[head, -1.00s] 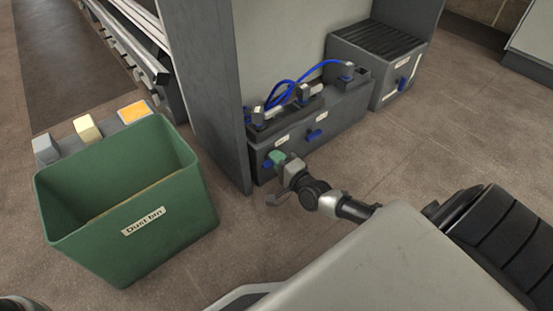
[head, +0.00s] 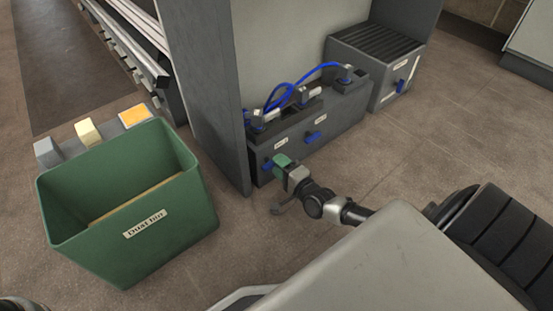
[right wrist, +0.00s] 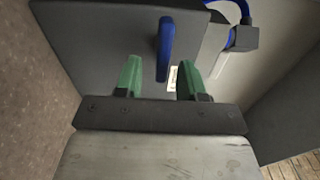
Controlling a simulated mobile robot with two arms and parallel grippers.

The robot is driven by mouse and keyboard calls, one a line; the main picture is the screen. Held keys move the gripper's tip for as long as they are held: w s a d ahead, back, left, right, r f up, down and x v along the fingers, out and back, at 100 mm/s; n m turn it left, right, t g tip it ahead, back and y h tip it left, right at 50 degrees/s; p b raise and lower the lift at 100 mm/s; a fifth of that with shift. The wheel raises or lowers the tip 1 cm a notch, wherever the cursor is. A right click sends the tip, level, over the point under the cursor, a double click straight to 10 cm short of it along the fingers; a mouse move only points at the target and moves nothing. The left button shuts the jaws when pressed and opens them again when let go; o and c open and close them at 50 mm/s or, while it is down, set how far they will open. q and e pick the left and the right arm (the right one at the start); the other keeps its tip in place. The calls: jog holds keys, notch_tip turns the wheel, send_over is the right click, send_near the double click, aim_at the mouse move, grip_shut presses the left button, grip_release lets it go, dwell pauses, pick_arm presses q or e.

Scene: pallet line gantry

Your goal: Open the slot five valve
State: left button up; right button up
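A dark grey valve box (head: 285,160) stands on the floor against the gantry, with two blue handles on its front. The left blue handle (head: 267,166) is beside my right gripper (head: 282,161). In the right wrist view, the gripper's green fingers (right wrist: 157,75) are open and apart. A blue handle (right wrist: 165,48) stands upright just beyond the fingertips, between their lines, with no visible contact. A second blue handle (head: 313,137) is further right. The box's labels (head: 321,119) are too small to read, so I cannot tell which is slot five. My left gripper is not in view.
Blue hoses (head: 285,90) loop over the box top. A vented grey box (head: 378,60) with a blue handle (head: 400,86) stands behind right. A green dust bin (head: 125,205) stands left, past a grey gantry post (head: 205,90). Floor to the right is clear.

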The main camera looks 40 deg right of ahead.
jog(key=s+p, duration=0.3)
jog(key=s, duration=0.5)
jog(key=shift+s+d+p, duration=0.35)
